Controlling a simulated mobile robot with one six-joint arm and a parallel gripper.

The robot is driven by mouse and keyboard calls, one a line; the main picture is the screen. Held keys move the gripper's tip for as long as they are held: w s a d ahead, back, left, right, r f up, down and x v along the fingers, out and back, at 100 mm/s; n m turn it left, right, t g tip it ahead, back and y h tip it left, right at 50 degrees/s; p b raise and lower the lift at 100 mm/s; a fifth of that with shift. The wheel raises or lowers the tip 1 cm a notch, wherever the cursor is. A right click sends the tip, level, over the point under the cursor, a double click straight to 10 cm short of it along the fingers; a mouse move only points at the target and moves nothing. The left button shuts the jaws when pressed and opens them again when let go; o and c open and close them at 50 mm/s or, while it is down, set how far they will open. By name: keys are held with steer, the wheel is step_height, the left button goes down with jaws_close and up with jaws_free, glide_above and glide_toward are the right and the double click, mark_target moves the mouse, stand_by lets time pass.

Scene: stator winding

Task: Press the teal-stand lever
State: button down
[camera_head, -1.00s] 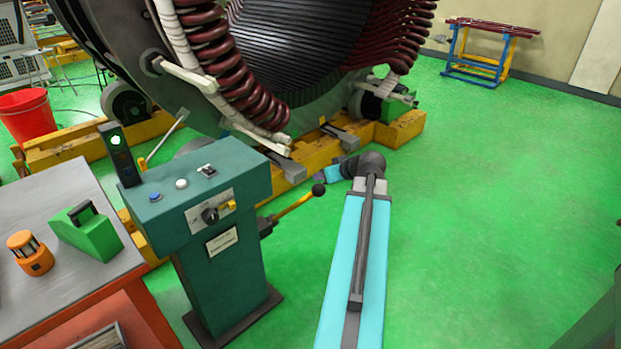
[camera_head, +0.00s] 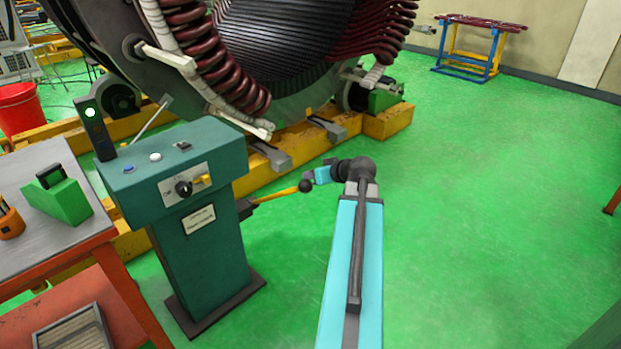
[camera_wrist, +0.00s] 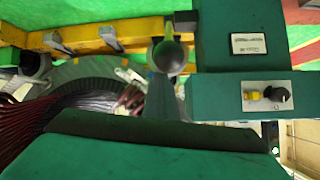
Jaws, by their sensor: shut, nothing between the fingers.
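The teal stand (camera_head: 205,245) is at left of centre in the head view, with a sloped control panel. Its yellow lever (camera_head: 280,195) sticks out to the right, rising slightly to a black ball knob (camera_head: 305,186). My gripper (camera_head: 309,176) is shut and empty, just above and beside the knob; I cannot tell whether it touches. In the wrist view, which looks upside down, the dark knob (camera_wrist: 170,56) lies straight beyond my shut fingers (camera_wrist: 167,82). The stand's column and panel (camera_wrist: 267,96) show at right there. The yellow rod is mostly hidden behind the knob.
A large stator (camera_head: 270,50) on yellow beams (camera_head: 385,121) stands behind the lever. A grey-topped workbench (camera_head: 40,225) with a green block (camera_head: 58,200) is at left. Green floor to the right is clear up to a blue-and-yellow rack (camera_head: 467,67).

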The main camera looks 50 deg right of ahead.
steer(key=shift+g, duration=0.6)
steer(key=shift+s+a+f, duration=0.2)
steer(key=shift+s+f, duration=0.4)
steer(key=shift+f, duration=0.25)
steer(key=shift+s+a+f, duration=0.2)
steer(key=shift+s+f, duration=0.35)
steer(key=shift+f, duration=0.25)
steer(key=shift+t, duration=0.6)
steer(key=w+r, duration=0.1)
steer(key=r, duration=0.1)
steer(key=w+d+r, duration=0.1)
steer(key=r, duration=0.1)
steer(key=w+r, duration=0.1)
steer(key=r, duration=0.1)
steer(key=shift+w+d+r, duration=0.25)
steer(key=shift+w+d, duration=0.05)
steer(key=shift+w, duration=0.1)
steer(key=s+a+r+b, duration=0.1)
steer(key=s+b, duration=0.3)
steer(key=s, duration=0.5)
steer(key=shift+s+r, duration=0.25)
steer(key=shift+r, duration=0.15)
steer(key=shift+a, duration=0.1)
